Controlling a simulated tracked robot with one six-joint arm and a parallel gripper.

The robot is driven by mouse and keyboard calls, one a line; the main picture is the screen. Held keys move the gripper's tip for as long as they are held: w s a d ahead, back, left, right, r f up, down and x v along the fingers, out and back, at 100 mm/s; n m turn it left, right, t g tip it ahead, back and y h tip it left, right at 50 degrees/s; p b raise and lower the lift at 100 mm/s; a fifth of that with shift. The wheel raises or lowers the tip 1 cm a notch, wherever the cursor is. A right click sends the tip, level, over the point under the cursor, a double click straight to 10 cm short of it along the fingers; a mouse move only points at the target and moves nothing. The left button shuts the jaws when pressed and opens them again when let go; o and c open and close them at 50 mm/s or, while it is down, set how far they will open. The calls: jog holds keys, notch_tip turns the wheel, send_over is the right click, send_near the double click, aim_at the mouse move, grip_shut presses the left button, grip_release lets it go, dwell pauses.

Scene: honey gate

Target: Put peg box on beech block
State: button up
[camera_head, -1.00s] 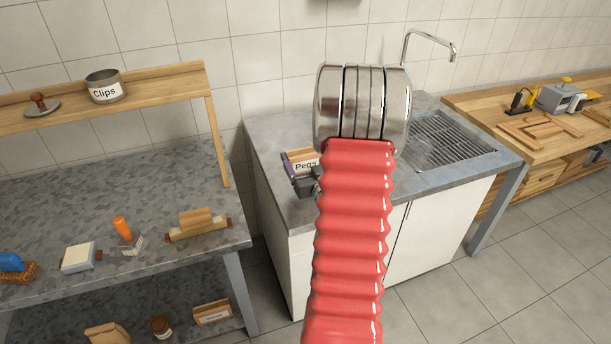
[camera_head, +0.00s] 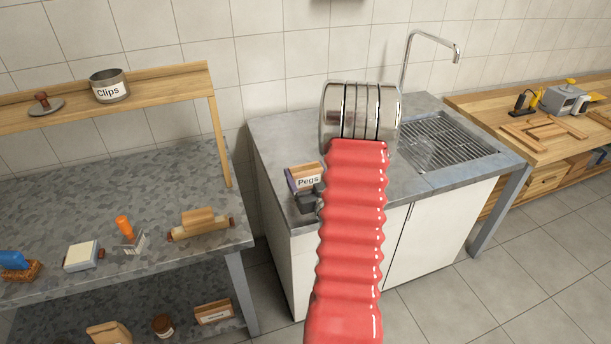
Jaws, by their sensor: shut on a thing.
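The peg box (camera_head: 308,181), a small wooden box with a white "Pegs" label, shows just left of my red arm, in front of the grey sink counter. My gripper (camera_head: 298,190) is shut on the box; its dark fingers show at the box's left and lower side, and my arm hides part of it. I cannot tell whether the box touches the counter. A pale wooden block (camera_head: 197,215), perhaps the beech block, is on the grey speckled bench at left, by a rolling pin (camera_head: 204,231). My gripper is right of it, well apart.
The bench also holds a white-topped box (camera_head: 81,256), an orange-handled tool (camera_head: 125,229) and a blue item in a basket (camera_head: 18,265). A wooden shelf (camera_head: 165,92) with a "Clips" can (camera_head: 109,86) stands above. A faucet (camera_head: 432,45) rises by the sink.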

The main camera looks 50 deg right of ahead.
jog(key=shift+f, duration=0.4)
jog(key=shift+f, duration=0.1)
jog(key=o, duration=1.1)
jog(key=shift+s, duration=0.1)
jog(key=v, duration=1.2)
jog(key=shift+w, duration=0.2)
